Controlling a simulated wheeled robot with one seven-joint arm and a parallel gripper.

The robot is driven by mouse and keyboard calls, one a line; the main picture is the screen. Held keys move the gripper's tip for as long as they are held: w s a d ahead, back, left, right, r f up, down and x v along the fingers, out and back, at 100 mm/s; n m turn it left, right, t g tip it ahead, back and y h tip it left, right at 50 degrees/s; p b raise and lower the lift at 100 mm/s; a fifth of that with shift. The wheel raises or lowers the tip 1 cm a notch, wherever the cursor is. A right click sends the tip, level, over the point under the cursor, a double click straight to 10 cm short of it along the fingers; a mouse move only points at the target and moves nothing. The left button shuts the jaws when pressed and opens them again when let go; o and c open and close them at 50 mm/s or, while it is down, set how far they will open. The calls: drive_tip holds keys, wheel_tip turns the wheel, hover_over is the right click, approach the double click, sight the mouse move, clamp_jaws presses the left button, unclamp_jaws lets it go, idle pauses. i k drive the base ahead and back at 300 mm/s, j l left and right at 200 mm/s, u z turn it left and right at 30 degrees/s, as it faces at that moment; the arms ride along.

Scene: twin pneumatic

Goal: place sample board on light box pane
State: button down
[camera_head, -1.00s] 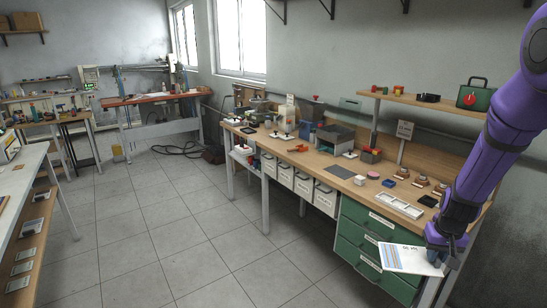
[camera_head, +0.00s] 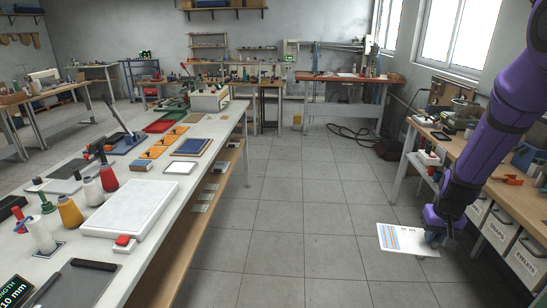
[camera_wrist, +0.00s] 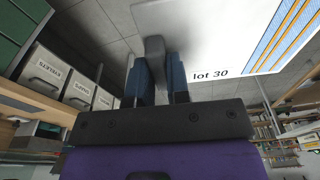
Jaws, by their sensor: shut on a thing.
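My gripper (camera_head: 436,238) is shut on the sample board (camera_head: 400,239), a white card with blue and orange stripes. In the wrist view the fingers (camera_wrist: 163,85) pinch its edge, and the board (camera_wrist: 215,35) shows the print "lot 30". The board is held out over the floor, between the two benches. A large white slab (camera_head: 130,207) with a pale flat top lies on the left bench; it looks like the light box. Its top is bare. My gripper is well to the right of it.
The left bench (camera_head: 215,140) also holds a red-button box (camera_head: 124,244), thread cones (camera_head: 70,212), a small white-topped square (camera_head: 180,168) and orange plates (camera_head: 165,143). The right bench (camera_head: 480,170) has labelled bins (camera_head: 497,227) below. The tiled floor between is clear.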

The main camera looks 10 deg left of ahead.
sight(125, 210)
drive_tip(key=i+u, duration=0.15)
drive_tip(key=u, duration=0.25)
drive_tip(key=i+u, duration=0.15)
drive_tip(key=u, duration=0.3)
drive_tip(key=i+l+u, duration=0.15)
drive_tip(key=u, duration=0.25)
drive_tip(key=i+l+u, duration=0.1)
drive_tip(key=u, duration=0.35)
drive_tip(key=i+l+u, duration=0.15)
drive_tip(key=u, duration=0.2)
drive_tip(key=i+l+u, duration=0.15)
drive_tip(key=l+u, duration=0.15)
drive_tip(key=i+l+u, duration=0.15)
drive_tip(key=u, duration=0.2)
drive_tip(key=k+l, duration=0.05)
drive_tip(key=l, duration=0.05)
